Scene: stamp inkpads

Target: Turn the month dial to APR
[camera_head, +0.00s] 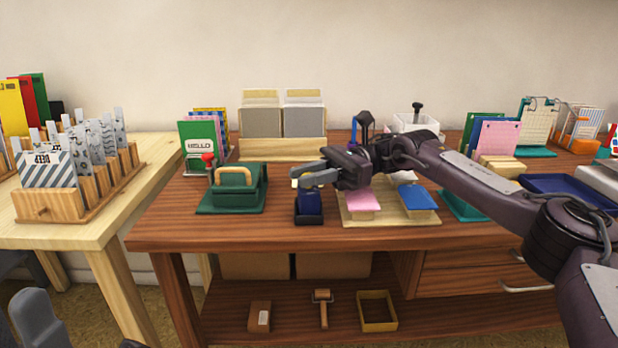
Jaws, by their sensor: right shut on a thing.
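A dark blue block-like device (308,202), which looks like a date stamp, stands upright in a small black base near the front middle of the table. My right gripper (308,178) reaches in from the right, with its grey fingers closed at the top of this device. The fingers hide most of its top, and a pale bit shows beside them. No month dial or lettering can be read at this size. At the lower left edge, grey rounded shapes (38,320) may be part of my left gripper; its jaws cannot be made out.
A green press (232,188) with a wooden handle stands left of the device. A pale board (388,219) with pink and blue pads lies close on the right. Card holders and stamps line the back. The table's front edge (240,244) is clear.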

